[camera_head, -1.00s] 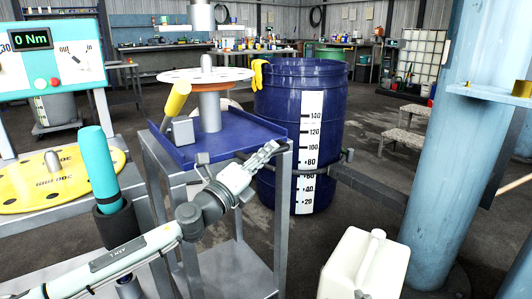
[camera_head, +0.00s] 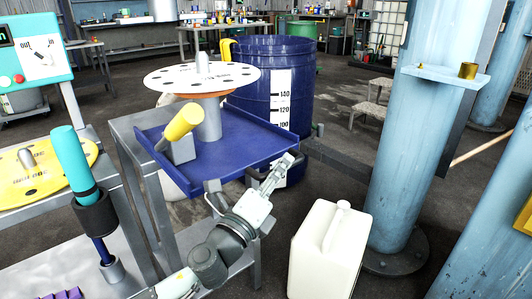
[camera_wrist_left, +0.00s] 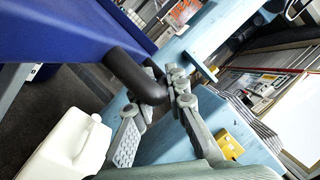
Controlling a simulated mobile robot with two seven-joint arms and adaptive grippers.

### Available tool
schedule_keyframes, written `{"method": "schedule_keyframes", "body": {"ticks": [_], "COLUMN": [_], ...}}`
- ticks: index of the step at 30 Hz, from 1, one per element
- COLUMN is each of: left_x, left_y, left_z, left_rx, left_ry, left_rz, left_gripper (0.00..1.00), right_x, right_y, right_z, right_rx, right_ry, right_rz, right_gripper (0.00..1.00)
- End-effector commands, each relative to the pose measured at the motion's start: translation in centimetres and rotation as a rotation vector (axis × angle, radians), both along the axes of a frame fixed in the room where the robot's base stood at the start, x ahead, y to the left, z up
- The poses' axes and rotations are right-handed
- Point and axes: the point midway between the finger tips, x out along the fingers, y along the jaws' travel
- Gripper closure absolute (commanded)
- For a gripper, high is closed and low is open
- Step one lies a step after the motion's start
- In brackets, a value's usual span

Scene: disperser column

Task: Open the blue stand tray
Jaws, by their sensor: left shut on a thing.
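The blue stand tray (camera_head: 235,150) sits on a grey metal stand (camera_head: 140,118) in the head view. It juts out to the right, past the stand's top. A post with a white holed disc (camera_head: 180,76) and a yellow-handled lever (camera_head: 184,122) are on it. My left gripper (camera_head: 279,172) is at the tray's front right edge. In the left wrist view the gripper (camera_wrist_left: 154,96) is shut on the tray's dark handle (camera_wrist_left: 126,68), below the blue tray side (camera_wrist_left: 75,30). In the head view the gripper partly hides the handle. My right gripper is not in view.
A white canister (camera_head: 325,250) stands close to the right of my left gripper. A blue barrel (camera_head: 250,85) is behind the tray. A light-blue column (camera_head: 415,150) rises at the right. A side table with a yellow disc (camera_head: 45,178) is at the left.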

Motion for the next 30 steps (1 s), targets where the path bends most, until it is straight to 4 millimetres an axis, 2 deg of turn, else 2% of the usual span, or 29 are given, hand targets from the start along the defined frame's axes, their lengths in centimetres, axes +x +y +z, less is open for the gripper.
{"method": "schedule_keyframes", "body": {"ticks": [1,6,12,19,30], "left_x": [-1.2,-4.2,-6.6,-7.8,-8.0], "left_y": [-0.9,-3.1,-4.8,-5.7,-5.8], "left_z": [0.1,0.0,0.0,-0.1,-0.1], "left_rx": [-0.005,-0.003,-0.002,0.0,0.001], "left_ry": [0.007,0.006,0.004,0.002,0.001], "left_rz": [-0.006,-0.006,-0.004,-0.003,-0.002], "left_gripper": [1.0,1.0,1.0,1.0,1.0], "right_x": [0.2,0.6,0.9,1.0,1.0], "right_y": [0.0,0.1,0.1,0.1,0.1], "right_z": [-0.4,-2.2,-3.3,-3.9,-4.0], "right_rx": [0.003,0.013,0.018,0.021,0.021], "right_ry": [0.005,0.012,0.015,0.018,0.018], "right_rz": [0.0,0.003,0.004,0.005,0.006], "right_gripper": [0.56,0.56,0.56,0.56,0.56]}}
